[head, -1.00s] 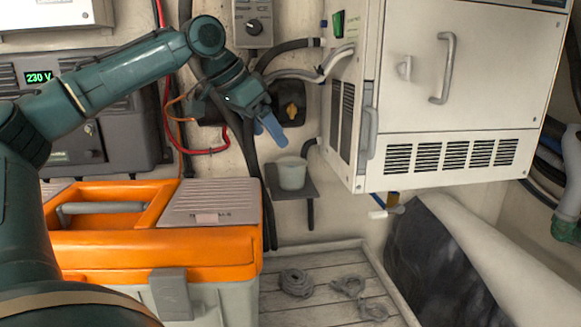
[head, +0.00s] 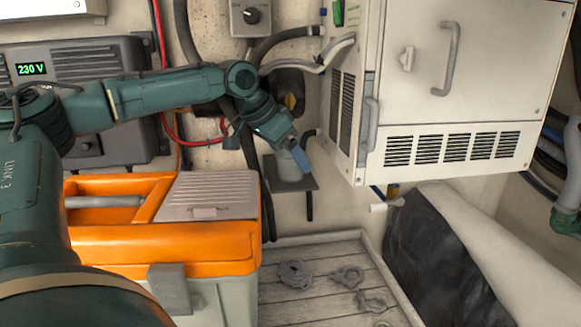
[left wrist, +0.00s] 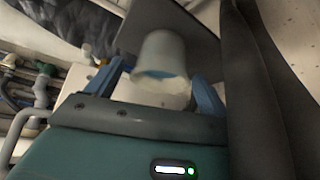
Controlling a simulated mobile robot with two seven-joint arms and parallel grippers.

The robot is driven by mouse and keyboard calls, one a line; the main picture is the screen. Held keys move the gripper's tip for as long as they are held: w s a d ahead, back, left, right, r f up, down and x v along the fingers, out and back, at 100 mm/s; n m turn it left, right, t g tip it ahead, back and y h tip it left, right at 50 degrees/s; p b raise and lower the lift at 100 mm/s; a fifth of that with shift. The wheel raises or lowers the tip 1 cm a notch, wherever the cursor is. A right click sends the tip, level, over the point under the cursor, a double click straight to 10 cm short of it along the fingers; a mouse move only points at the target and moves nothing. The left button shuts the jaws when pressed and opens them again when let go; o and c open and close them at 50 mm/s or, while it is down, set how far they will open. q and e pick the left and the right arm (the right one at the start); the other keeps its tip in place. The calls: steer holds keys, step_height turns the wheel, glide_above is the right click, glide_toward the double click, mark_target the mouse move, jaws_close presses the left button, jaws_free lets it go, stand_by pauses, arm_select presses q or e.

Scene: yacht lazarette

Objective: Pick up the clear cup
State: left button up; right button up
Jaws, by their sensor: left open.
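The clear cup (head: 289,171) stands on a small dark shelf (head: 302,186) on the back wall, below and left of the white cabinet. It looks whitish and translucent. My left gripper (head: 299,158) is at the cup, and its blue fingers partly cover it in the head view. In the left wrist view the cup (left wrist: 162,62) shows between the two spread fingers of the left gripper (left wrist: 157,88), with the shelf (left wrist: 190,25) behind it. The fingers are open; I cannot tell whether either touches the cup. My right gripper is not in view.
The white cabinet (head: 455,90) is close on the right of the shelf. An orange toolbox (head: 160,250) stands below on the left. Hoses (head: 290,45) run along the wall above. A slatted floor (head: 320,260) with several shackle-like and coiled items lies below.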

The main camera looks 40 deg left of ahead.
arm_select(q)
steer(key=shift+x, duration=1.5)
steer(key=shift+c, duration=0.4)
steer(key=c, duration=1.1)
steer(key=shift+o, duration=0.2)
